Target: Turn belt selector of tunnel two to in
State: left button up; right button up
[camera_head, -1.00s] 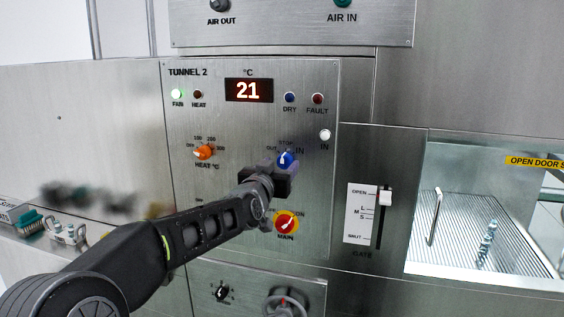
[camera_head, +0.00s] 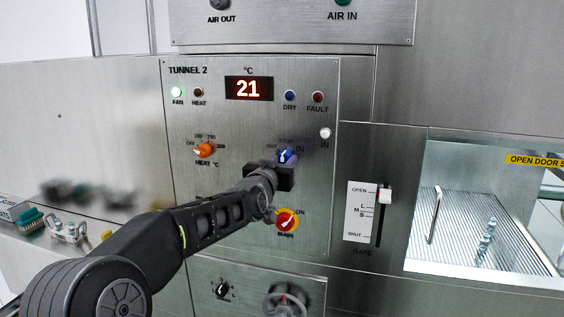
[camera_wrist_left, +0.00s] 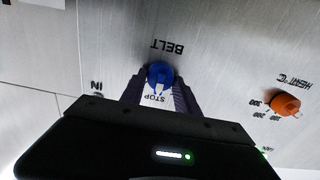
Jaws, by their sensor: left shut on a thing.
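The belt selector is a blue knob with a white pointer mark (camera_head: 286,155) on the Tunnel 2 panel (camera_head: 235,125). OUT, STOP and IN are printed around it. In the left wrist view, which is upside down, the knob (camera_wrist_left: 160,70) sits between my fingers below the word BELT, its white mark toward STOP. My left gripper (camera_head: 284,163) is shut on the knob, one finger on each side; it also shows in the left wrist view (camera_wrist_left: 158,88). The gripper body hides the panel just below the knob. My right gripper is out of view.
The red-and-yellow main switch (camera_head: 286,221) is just below my gripper. The orange heat knob (camera_head: 204,150) is to the left. The white IN lamp (camera_head: 325,133) is above right. The gate slider (camera_head: 385,196) stands farther right.

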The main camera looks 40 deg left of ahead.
pick_arm(q)
grip_shut()
